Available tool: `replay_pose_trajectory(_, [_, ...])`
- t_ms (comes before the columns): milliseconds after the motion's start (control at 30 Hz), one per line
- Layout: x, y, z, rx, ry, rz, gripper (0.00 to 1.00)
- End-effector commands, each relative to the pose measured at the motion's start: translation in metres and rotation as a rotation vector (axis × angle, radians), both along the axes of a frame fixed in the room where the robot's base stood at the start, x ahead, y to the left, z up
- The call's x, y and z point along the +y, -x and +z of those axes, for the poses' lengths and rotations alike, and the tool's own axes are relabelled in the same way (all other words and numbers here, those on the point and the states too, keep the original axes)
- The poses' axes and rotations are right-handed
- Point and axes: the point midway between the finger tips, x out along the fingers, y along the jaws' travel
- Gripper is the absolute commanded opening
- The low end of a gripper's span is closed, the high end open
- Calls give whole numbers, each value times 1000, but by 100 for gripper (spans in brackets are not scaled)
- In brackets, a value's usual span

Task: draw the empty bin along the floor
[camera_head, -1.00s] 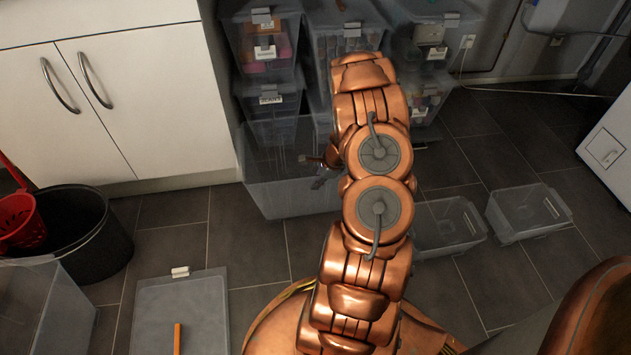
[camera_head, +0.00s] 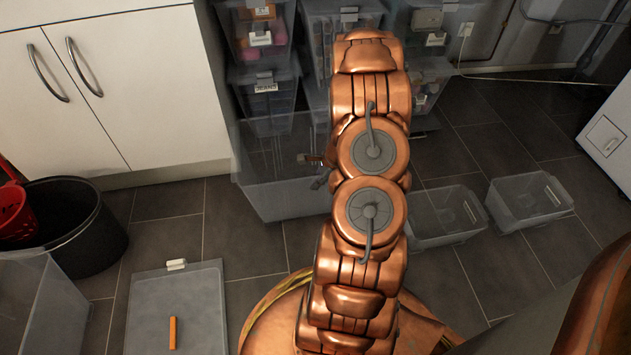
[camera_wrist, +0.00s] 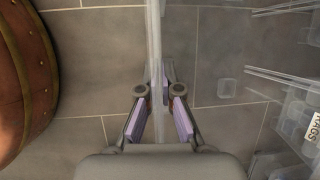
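The empty bin (camera_head: 285,198) is a large clear plastic box on the floor, in front of the stacked boxes. My arm covers its right part in the head view. My gripper (camera_head: 319,172) is at the bin, partly hidden behind my arm. In the wrist view my gripper (camera_wrist: 158,78) has its fingers close together, one on each side of the bin's thin clear wall (camera_wrist: 154,30). It looks shut on that wall.
Stacked boxes (camera_head: 266,101) stand behind the bin. Two small clear bins (camera_head: 530,203) are to the right. A flat lid (camera_head: 200,310) with an orange stick (camera_head: 172,332) and a black bucket (camera_head: 85,238) are at left. Floor between bin and lid is clear.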

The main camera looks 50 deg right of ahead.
Motion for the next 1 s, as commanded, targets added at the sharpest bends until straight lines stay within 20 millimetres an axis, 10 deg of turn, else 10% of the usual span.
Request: replay_pose_trajectory(1000, [18,23,-1,0,-1,-2,0])
